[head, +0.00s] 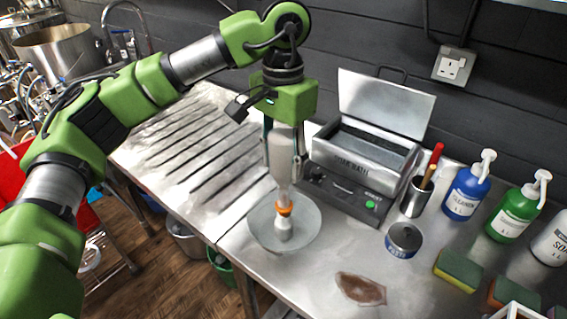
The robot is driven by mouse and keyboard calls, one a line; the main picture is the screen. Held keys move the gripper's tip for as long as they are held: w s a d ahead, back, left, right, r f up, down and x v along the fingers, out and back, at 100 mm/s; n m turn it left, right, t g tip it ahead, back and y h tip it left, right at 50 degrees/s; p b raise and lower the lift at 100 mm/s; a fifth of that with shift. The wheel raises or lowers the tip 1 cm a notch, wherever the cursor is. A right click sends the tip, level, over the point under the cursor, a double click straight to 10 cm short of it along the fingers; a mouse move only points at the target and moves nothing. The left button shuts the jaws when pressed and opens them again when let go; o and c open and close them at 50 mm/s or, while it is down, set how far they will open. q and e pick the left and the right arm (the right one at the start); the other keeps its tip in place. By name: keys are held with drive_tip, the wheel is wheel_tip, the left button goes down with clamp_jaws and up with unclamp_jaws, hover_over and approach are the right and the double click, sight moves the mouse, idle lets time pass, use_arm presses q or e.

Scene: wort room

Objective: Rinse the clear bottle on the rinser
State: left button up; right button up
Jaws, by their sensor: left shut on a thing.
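The clear bottle (280,165) looks pale and translucent. It is upside down and close to upright, with its neck pointing down. My left gripper (284,158) is shut on the bottle, with a dark finger on each side of its body. The rinser (256,231) is a round, shallow, glassy dish on the steel counter. The bottle's neck is over the middle of the dish, at an orange ring (284,210) above a white centre piece. I cannot tell whether the mouth touches that piece. My right gripper is out of view.
Right of the rinser stands an open steam bath (345,180). A steel cup with tools (416,198), a tin (404,240), blue (465,193) and green (514,214) pump bottles and a sponge (458,270) stand further right. A brown spill (360,289) lies in front. The ribbed drainboard (195,150) is clear.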

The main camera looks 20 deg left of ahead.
use_arm(q)
drive_tip(key=shift+f, duration=0.2)
drive_tip(key=shift+f+b, duration=0.85)
drive_tip(key=shift+f, duration=0.1)
drive_tip(key=shift+r, duration=0.1)
drive_tip(key=shift+r+p, duration=0.75)
drive_tip(key=shift+r, duration=0.3)
drive_tip(key=shift+f, duration=0.1)
